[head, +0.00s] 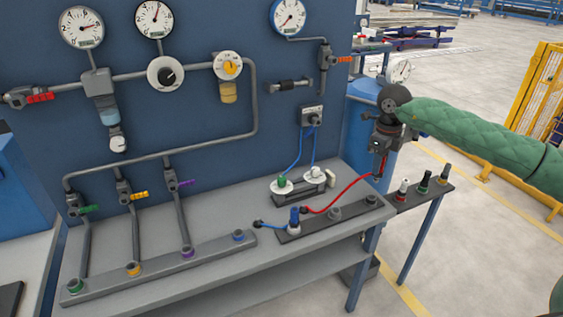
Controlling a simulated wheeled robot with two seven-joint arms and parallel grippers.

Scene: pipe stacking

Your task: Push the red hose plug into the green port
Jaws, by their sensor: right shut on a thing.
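My right gripper (383,152) points down beyond the right end of the bench, in the air. It is shut on the red hose plug (382,166), which shows only as a small red and dark piece below the jaws. The red hose (347,191) runs from the plug down left to a dark fitting on the bench. A green-ringed port (75,286) sits at the near left end of a grey rail, far from the plug. Another green-topped fitting (283,182) stands on a white disc mid-bench. My left gripper is not in view.
The grey rail (205,251) also bears orange, purple and blue ports. A dark strip (317,226) with a blue plug (294,217) lies at the bench front. Gauges and pipes cover the wall.

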